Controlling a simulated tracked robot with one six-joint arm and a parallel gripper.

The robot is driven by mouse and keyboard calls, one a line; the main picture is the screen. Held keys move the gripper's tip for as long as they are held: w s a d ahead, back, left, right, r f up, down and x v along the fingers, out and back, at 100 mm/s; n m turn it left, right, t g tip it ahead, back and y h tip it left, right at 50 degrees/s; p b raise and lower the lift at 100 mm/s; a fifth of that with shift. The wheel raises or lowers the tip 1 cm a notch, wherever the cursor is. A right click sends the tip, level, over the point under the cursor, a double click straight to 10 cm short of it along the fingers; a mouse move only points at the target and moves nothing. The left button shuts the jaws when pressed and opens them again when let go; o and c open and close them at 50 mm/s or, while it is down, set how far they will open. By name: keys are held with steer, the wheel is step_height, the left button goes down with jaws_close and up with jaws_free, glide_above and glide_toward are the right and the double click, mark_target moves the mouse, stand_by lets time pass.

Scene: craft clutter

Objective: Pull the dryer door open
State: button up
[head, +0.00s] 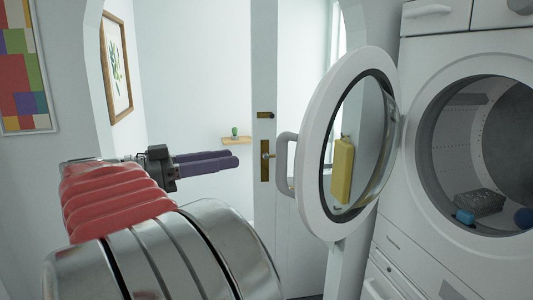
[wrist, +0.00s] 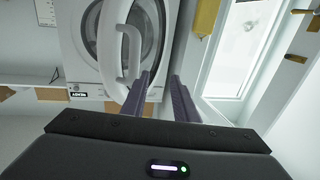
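The dryer (head: 392,205) stands at the right of the head view. Its round white door (head: 315,150) is swung well out to the left, and the drum opening shows. The grey-white door handle (head: 284,165) is on the door's left edge. My gripper (head: 235,159) has two purple fingers and is just left of the handle, apart from it in the head view. In the wrist view the fingers of my gripper (wrist: 160,78) are spread with a gap between them and nothing held. The handle (wrist: 135,45) shows there beyond and left of the left finger.
A yellow object (head: 343,170) shows through the door glass. A grey item (head: 480,202) and blue items (head: 465,216) lie in the drum. A doorway and small shelf (head: 237,140) are behind the gripper. Framed pictures (head: 116,66) hang at left.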

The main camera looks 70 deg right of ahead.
steer(key=shift+v, duration=1.45)
steer(key=shift+c, duration=0.2)
steer(key=shift+a+f+n, duration=0.1)
steer(key=shift+f+n, duration=0.2)
steer(key=c, duration=0.3)
steer(key=a+f+n+t, duration=0.2)
steer(key=f+n, duration=0.1)
steer(key=w+a+f+n+t, duration=0.1)
steer(key=a+f+n+t, duration=0.1)
steer(key=f+n, duration=0.1)
steer(key=a+f+n+t+y, duration=0.1)
steer(key=a+f+n+t, duration=0.1)
steer(key=f+n+t, duration=0.1)
steer(key=shift+w+f, duration=0.4)
steer(key=shift+f, duration=0.15)
jaws_close()
steer(key=w+a+f+n+t+y, duration=0.2)
steer(key=a+f+n+t+y, duration=0.1)
steer(key=a, duration=0.7)
steer(key=w+a+f+n+t+y, duration=0.1)
steer(key=a+f+n+t+y, duration=0.3)
steer(key=a+f+n, duration=0.4)
steer(key=w+a+f+n+t+y, duration=0.2)
steer(key=a+f+n+t, duration=0.3)
steer(key=a, duration=0.8)
steer(key=shift+w+a+f+n+y, duration=0.25)
steer(key=shift+w+f+n+y, duration=0.15)
steer(key=shift+n+y, duration=0.6)
steer(key=shift+s, duration=0.15)
